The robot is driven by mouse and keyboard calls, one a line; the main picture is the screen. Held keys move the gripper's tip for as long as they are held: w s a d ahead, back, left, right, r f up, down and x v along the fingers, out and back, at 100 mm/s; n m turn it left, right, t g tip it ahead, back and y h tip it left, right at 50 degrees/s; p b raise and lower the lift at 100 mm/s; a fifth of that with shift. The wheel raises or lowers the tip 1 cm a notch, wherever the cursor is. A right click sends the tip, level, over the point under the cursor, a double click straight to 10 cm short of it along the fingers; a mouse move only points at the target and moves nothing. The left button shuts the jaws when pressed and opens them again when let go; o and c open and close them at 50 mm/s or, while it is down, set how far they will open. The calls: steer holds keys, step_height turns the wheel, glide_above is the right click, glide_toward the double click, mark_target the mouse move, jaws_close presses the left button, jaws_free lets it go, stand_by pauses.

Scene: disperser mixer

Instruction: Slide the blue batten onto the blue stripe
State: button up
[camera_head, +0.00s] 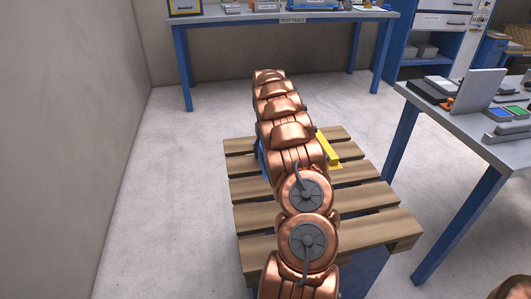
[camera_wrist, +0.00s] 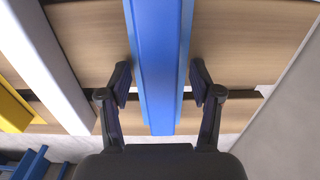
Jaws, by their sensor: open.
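The blue batten (camera_wrist: 155,50) runs lengthwise through the middle of the wrist view, over the wooden pallet slats. My gripper (camera_wrist: 160,82) is open, with one finger on each side of the batten. Gaps show between the fingers and the batten, so it is not gripped. In the head view, a blue piece (camera_head: 262,160) shows just left of my arm on the pallet, mostly hidden by the arm.
The pallet (camera_head: 370,196) stands on a grey floor. A yellow batten (camera_head: 329,148) lies right of my arm. A whitish bar (camera_wrist: 72,60) runs left of the blue batten in the wrist view. A wall is at left, a table (camera_head: 480,118) at right, and the test table (camera_head: 230,18) behind.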

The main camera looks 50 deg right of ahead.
step_height(320, 180, up, 12)
stand_by(0.5)
steer(key=shift+w+f, duration=0.1)
steer(key=s+a+r+n, duration=0.1)
steer(key=a+r, duration=0.1)
steer(key=a, duration=0.8)
steer(key=s+a+r+n+g, duration=0.1)
steer(key=s+a+r, duration=0.15)
steer(key=a, duration=0.65)
steer(key=a+r+n, duration=0.1)
steer(key=a+r, duration=0.1)
steer(key=a, duration=0.8)
steer(key=s+a+f+n+g, duration=0.1)
steer(key=s+a+f+n, duration=0.1)
steer(key=s+a, duration=1)
steer(key=s+a+f+n+g, duration=0.1)
steer(key=s+a+f+n, duration=0.2)
steer(key=s+a, duration=0.85)
step_height(320, 180, up, 23)
steer(key=s+d+t+p, duration=0.1)
steer(key=s+p, duration=0.1)
steer(key=p, duration=1.9)
steer(key=shift+s+d+p, duration=0.3)
steer(key=shift+d, duration=0.1)
